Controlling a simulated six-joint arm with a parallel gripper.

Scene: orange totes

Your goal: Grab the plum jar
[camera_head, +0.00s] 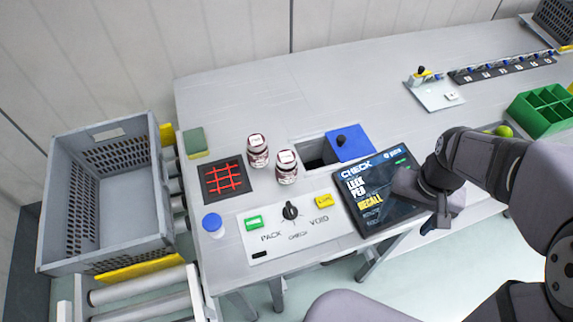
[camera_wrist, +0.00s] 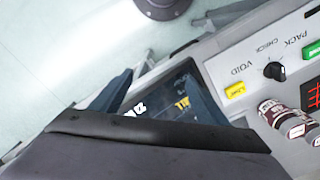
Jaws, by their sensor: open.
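Two similar jars with dark red contents, pale labels and light lids stand upright on the grey bench in the head view. One jar (camera_head: 257,152) is farther back, and the other jar (camera_head: 286,168) is nearer, just right of it. I cannot read which label says plum. In the wrist view a jar (camera_wrist: 278,112) shows at the right edge, with part of another lid beside it. My gripper (camera_head: 420,207) is open and empty, over the right side of the tablet screen and well right of the jars. Its fingers also show in the wrist view (camera_wrist: 160,95).
The tablet (camera_head: 372,192) lies between my gripper and the jars. A control panel (camera_head: 270,230) with a knob is in front of the jars. A red-grid pad (camera_head: 222,180) is left; a bench opening with a blue lid (camera_head: 350,143) is right. A grey crate (camera_head: 65,220) stands far left.

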